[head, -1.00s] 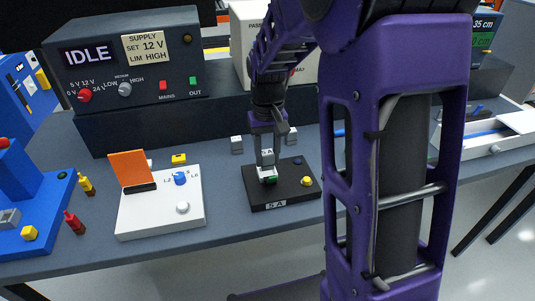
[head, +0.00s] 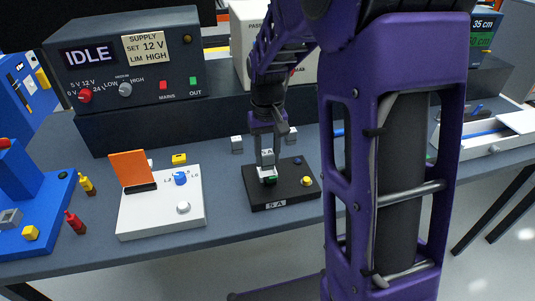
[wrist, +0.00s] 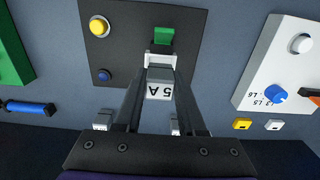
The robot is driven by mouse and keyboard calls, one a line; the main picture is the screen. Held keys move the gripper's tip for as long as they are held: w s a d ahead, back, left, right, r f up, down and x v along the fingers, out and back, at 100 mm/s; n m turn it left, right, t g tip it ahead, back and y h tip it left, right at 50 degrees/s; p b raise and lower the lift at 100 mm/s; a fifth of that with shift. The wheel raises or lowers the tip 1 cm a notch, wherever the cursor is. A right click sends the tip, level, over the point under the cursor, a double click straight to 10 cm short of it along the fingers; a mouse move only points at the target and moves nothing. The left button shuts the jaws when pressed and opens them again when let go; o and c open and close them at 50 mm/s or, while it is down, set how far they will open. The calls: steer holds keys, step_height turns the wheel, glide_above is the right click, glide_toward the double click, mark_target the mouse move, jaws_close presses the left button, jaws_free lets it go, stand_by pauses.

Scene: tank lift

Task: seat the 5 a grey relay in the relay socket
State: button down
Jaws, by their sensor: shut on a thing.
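The grey relay (wrist: 159,90), marked 5 A, is between the two fingers of my gripper (wrist: 158,84), which is shut on it. In the head view the relay (head: 267,157) is upright over the white relay socket (head: 267,172), with my gripper (head: 266,150) above it. In the wrist view the relay overlaps the near side of the socket (wrist: 160,58). I cannot tell whether it is fully down in it. A green part (wrist: 163,36) sits at the socket's far side. The socket is on a black base (head: 286,191) labelled 5 A.
The base also bears a yellow button (head: 306,181) and a blue button (head: 298,160). Grey blocks (head: 237,144) stand behind it. A white panel (head: 160,215) with knobs is at left. A dark power supply (head: 130,60) reading IDLE stands at the back left.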

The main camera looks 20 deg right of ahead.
mark_target(267, 153)
steer(key=shift+f+b, duration=0.85)
steer(key=shift+f, duration=0.5)
stand_by(0.5)
steer(key=shift+c, duration=2.1)
jaws_free()
step_height(267, 153, up, 18)
steer(key=p, duration=0.2)
steer(key=shift+f+p, duration=0.2)
steer(key=shift+p, duration=0.1)
